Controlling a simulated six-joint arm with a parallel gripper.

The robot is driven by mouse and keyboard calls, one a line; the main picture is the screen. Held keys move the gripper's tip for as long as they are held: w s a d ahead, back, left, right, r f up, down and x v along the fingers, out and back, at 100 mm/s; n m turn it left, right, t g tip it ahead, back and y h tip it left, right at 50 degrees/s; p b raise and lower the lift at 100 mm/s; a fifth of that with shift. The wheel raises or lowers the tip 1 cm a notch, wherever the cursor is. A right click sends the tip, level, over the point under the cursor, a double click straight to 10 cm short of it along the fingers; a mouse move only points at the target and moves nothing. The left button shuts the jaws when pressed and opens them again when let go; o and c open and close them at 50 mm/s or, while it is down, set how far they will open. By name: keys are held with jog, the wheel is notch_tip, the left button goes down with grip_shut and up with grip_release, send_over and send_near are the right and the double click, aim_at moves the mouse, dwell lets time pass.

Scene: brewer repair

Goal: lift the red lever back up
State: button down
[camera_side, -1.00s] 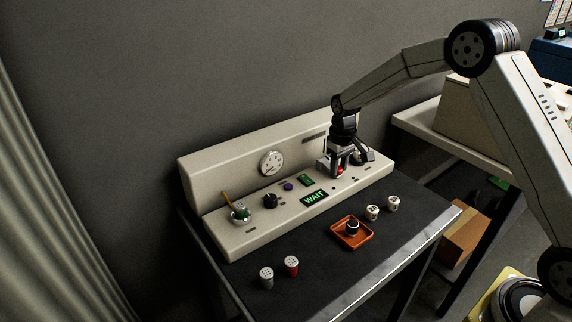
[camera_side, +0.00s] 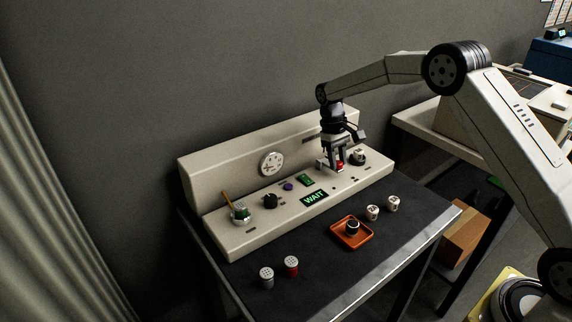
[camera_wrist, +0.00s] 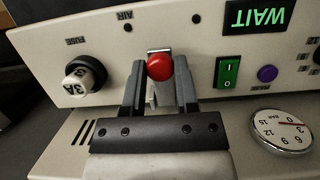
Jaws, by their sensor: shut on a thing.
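The red lever shows as a round red knob (camera_wrist: 160,67) between the fingertips of my gripper (camera_wrist: 158,88) in the wrist view. In the side view the red knob (camera_side: 340,165) shows under my gripper (camera_side: 338,160), at the right part of the beige panel (camera_side: 235,245). The lever's shaft is mostly hidden by the fingers.
A black fuse knob (camera_wrist: 85,76) sits close to my fingers, with a green switch (camera_wrist: 227,72) and a gauge (camera_wrist: 283,130) on the other side. On the dark table are an orange tray (camera_side: 367,237), two white cylinders and two shaker-like caps (camera_side: 291,266).

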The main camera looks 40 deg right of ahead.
jog(key=shift+w+r+g, duration=0.3)
jog(key=shift+g, duration=0.45)
jog(key=shift+w+r+g, duration=0.3)
jog(key=shift+g, duration=0.45)
jog(key=shift+w+r+g, duration=0.15)
jog(key=shift+r+g, duration=0.1)
jog(key=shift+g, duration=0.15)
jog(key=shift+c, duration=1.9)
grip_release()
jog(key=shift+r, duration=1.65)
jog(key=s+a+r, duration=0.1)
jog(key=s+r, duration=0.8)
jog(key=s, duration=0.5)
jog(key=shift+a+r, duration=0.3)
jog(key=shift+f, duration=0.1)
